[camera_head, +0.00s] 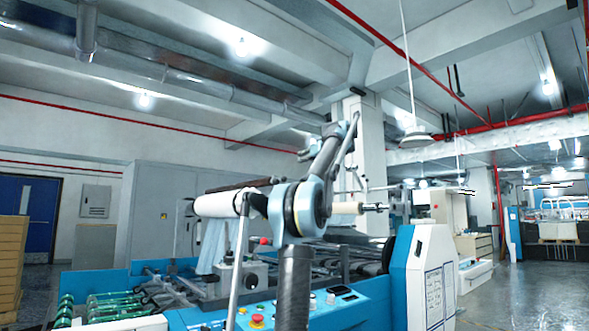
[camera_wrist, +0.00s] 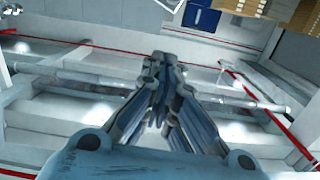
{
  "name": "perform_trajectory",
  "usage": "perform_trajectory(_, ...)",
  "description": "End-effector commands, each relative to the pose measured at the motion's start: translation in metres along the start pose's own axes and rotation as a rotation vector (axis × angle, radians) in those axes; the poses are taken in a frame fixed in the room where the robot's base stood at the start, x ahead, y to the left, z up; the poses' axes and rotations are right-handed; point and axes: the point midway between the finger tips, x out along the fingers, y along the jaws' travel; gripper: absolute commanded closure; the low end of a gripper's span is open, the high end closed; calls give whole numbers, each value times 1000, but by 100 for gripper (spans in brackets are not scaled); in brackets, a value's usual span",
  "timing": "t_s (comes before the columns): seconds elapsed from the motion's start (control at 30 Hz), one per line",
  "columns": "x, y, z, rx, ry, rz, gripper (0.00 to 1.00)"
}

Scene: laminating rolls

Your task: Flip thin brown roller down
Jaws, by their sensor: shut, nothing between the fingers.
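A thin dark brown roller (camera_head: 240,186) lies nearly level above and behind a thick white roll (camera_head: 216,204) on the blue machine in the head view. My arm hides part of its right side. My gripper shows in the wrist view (camera_wrist: 157,62) with its fingers together and nothing between them. In the head view my arm rises in front of the machine and bends up and to the right, with its end above the rollers. The gripper is small there, apart from the brown roller. The roller is not visible in the wrist view.
The blue control panel (camera_head: 262,314) has buttons, and a white-and-blue housing (camera_head: 424,275) stands at right. A pale column (camera_head: 365,155) rises behind my arm. Open floor (camera_head: 515,300) lies at far right.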

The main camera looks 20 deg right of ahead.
Motion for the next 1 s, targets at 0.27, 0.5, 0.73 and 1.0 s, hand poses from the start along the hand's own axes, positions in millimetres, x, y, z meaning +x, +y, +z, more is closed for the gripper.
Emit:
perform_trajectory(0.27,44,-1,0,0,0,-4,100)
perform_trajectory(0.5,80,-1,0,0,0,-3,100)
perform_trajectory(0.73,96,-1,10,0,0,0,100)
perform_trajectory(1.0,101,-1,31,0,0,0,100)
